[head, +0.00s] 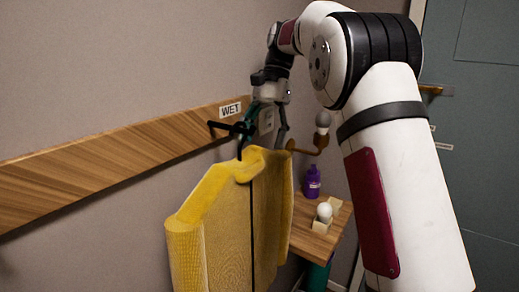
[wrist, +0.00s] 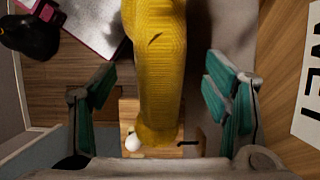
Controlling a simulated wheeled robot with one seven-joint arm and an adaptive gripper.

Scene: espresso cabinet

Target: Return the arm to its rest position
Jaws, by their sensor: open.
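My gripper (head: 265,137) is at the wooden wall board (head: 110,168), just above the top of a hanging yellow garment (head: 230,215). Its teal fingers are open. In the wrist view my gripper (wrist: 160,80) has one finger on each side of the yellow garment (wrist: 155,55), with visible gaps on both sides. The garment hangs below a dark hook (head: 222,126) near the "WET" label (head: 231,109). Whether the garment's top loop sits on the hook is hard to tell. My arm reaches across from the right.
A small wooden table (head: 305,240) stands right of the garment, with a purple bottle (head: 312,182) and a white round-topped item (head: 324,211). A brass hook with a pale knob (head: 322,122) juts out beside my gripper. A grey-teal door (head: 485,110) is at right.

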